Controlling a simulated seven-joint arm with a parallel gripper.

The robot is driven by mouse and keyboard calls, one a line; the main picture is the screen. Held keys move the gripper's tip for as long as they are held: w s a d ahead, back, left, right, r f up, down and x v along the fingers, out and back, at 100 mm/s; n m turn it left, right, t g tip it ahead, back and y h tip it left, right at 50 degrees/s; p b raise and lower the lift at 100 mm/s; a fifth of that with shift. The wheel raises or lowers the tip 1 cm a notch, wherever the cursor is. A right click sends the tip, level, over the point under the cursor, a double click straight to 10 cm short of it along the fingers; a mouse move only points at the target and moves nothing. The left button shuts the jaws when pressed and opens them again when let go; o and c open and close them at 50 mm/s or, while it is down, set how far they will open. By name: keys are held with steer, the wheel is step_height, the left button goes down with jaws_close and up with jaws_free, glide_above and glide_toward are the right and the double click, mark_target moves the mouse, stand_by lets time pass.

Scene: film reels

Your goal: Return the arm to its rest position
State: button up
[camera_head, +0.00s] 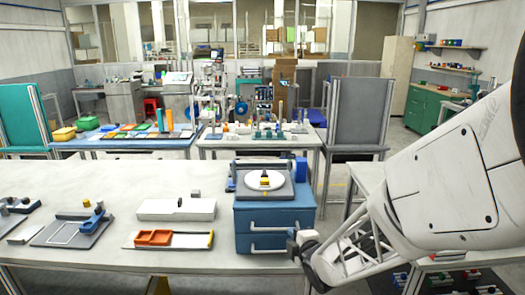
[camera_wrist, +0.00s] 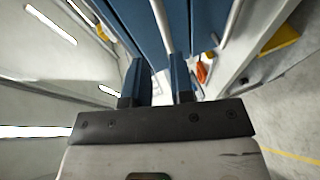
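My arm (camera_head: 440,190) reaches in from the right in the head view. My gripper (camera_head: 303,243) is at its end, close to the right front of a blue drawer cabinet (camera_head: 275,215). In the wrist view the two fingers of my gripper (camera_wrist: 160,65) stand apart, with a gap between them. A silver handle bar (camera_wrist: 161,20) of the cabinet runs toward this gap. Whether it lies between the fingertips or just beyond them I cannot tell. No object is seen clamped in the fingers.
The cabinet stands on a white table (camera_head: 110,208) and carries a device with a round white plate (camera_head: 265,180). A white block (camera_head: 176,209) and an orange tray (camera_head: 155,238) lie to its left. A second silver handle (camera_wrist: 232,22) shows beside the first.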

steer(key=s+d+r+m+g+h, duration=0.5)
steer(key=s+d+r+m, duration=0.35)
steer(key=s+m, duration=0.3)
steer(key=s+r+m+g, duration=0.3)
steer(key=s+m, duration=0.1)
steer(key=s, duration=0.6)
steer(key=s+r+m+g, duration=0.2)
steer(key=s+m, duration=0.3)
steer(key=s, duration=0.5)
steer(key=shift+s+a+r+g, duration=0.15)
steer(key=shift+s+r+g, duration=0.25)
steer(key=shift+g, duration=0.4)
steer(key=shift+w, duration=0.1)
